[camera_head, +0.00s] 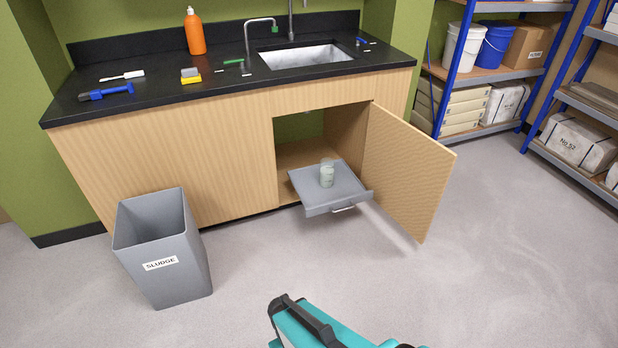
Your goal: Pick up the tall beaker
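A small clear beaker (327,175) stands upright on a grey pull-out tray (318,209). The tray sticks out of the open cabinet (292,158) under the sink. The beaker looks pale, and it is too small to tell what is in it. It is the only beaker that I can make out. My gripper does not show. Only a teal and black part of my own body is at the bottom edge, well apart from the tray.
The open cabinet door (408,165) stands out to the right of the tray. A grey sludge bin (180,270) stands on the floor at left. The counter (150,85) holds an orange bottle (194,33) and several tools. The floor before the tray is clear.

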